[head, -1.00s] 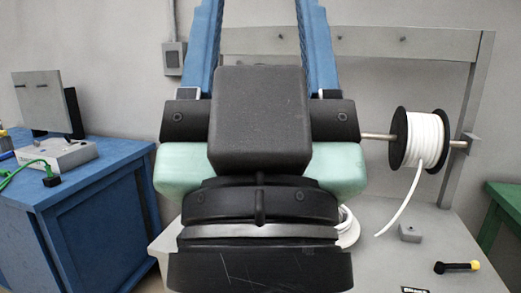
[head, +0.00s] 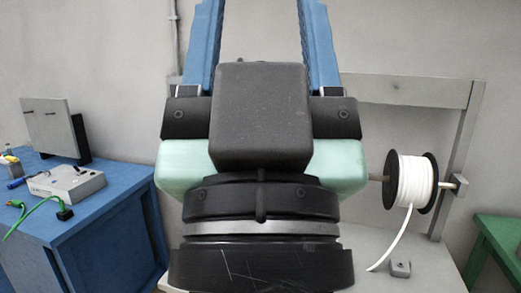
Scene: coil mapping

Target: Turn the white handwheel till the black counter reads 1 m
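The white handwheel and the black counter are not visible; my own arm and gripper block the middle of the view. My gripper (head: 260,40) fills the centre, black and pale green with two long blue fingers pointing up. The fingers stand wide apart with bare wall showing between them, so it looks open and empty; the tips lie beyond the top edge. A reel of white cable (head: 413,181) with black flanges sits on a metal rod at the right. Its loose end (head: 386,250) hangs down to the table.
A pale worktable (head: 432,262) with an upright frame (head: 462,150) stands behind and right of my arm. A small grey block (head: 400,268) lies on it. A blue bench (head: 95,215) at left carries a grey box (head: 66,184) and green cable (head: 33,208). A green table (head: 500,235) is at right.

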